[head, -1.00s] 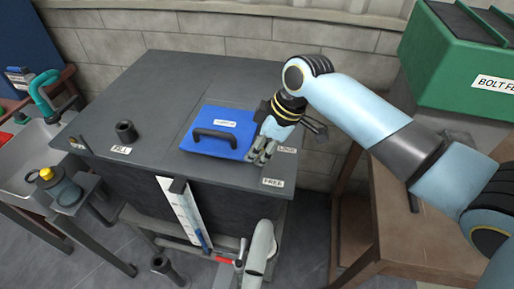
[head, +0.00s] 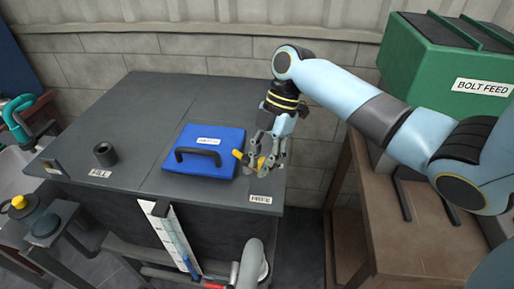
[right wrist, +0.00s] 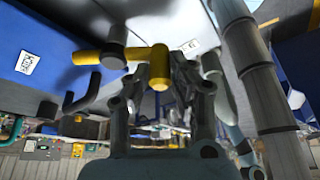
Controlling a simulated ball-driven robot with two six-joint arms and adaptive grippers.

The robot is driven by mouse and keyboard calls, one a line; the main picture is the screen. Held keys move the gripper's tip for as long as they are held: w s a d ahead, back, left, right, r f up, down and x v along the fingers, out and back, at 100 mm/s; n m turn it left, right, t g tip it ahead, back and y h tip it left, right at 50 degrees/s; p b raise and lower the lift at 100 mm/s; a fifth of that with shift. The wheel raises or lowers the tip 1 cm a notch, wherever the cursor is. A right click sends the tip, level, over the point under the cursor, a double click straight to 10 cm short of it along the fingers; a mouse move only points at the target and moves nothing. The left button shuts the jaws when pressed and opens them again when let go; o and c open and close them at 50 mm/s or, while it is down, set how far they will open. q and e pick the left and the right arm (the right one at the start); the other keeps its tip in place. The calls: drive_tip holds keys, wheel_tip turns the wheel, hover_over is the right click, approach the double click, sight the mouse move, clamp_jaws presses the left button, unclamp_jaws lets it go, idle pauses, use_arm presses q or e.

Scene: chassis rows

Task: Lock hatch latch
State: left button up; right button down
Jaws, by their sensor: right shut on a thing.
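The blue hatch (head: 206,142) with its black handle (head: 186,155) lies flat on the dark grey tank top (head: 130,100). A yellow latch (head: 240,156) sits at the hatch's right edge. My right gripper (head: 262,165) points down from above and is shut on the latch. The right wrist view shows the yellow latch (right wrist: 159,68) between the fingertips, with the black handle (right wrist: 84,94) and blue hatch (right wrist: 25,62) to its left. A FREE label (head: 261,199) lies in front of the gripper. No LOCK label can be made out now.
A black filler neck (head: 105,154) and FILL label (head: 100,173) are at the left of the tank top. A level gauge (head: 172,240) runs down its front. The green bolt feed (head: 440,65) stands on a brown bench at right. A block wall is behind.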

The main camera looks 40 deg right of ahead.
drive_tip(key=n, duration=0.1)
drive_tip(key=d+n+g+b, duration=0.1)
drive_tip(key=n+b, duration=0.1)
drive_tip(key=shift+w+d+f+n+h, duration=0.1)
drive_tip(key=shift+w+d+n+h, duration=0.15)
drive_tip(key=shift+d+n+h, duration=0.05)
drive_tip(key=shift+w+d+n+g+h+b, duration=0.15)
drive_tip(key=shift+d+n+g+b, duration=0.2)
drive_tip(key=shift+n, duration=0.5)
drive_tip(key=shift+w+d+n+g+h+b, duration=0.15)
drive_tip(key=shift+d+n+g+b, duration=0.2)
drive_tip(key=shift+n, duration=0.5)
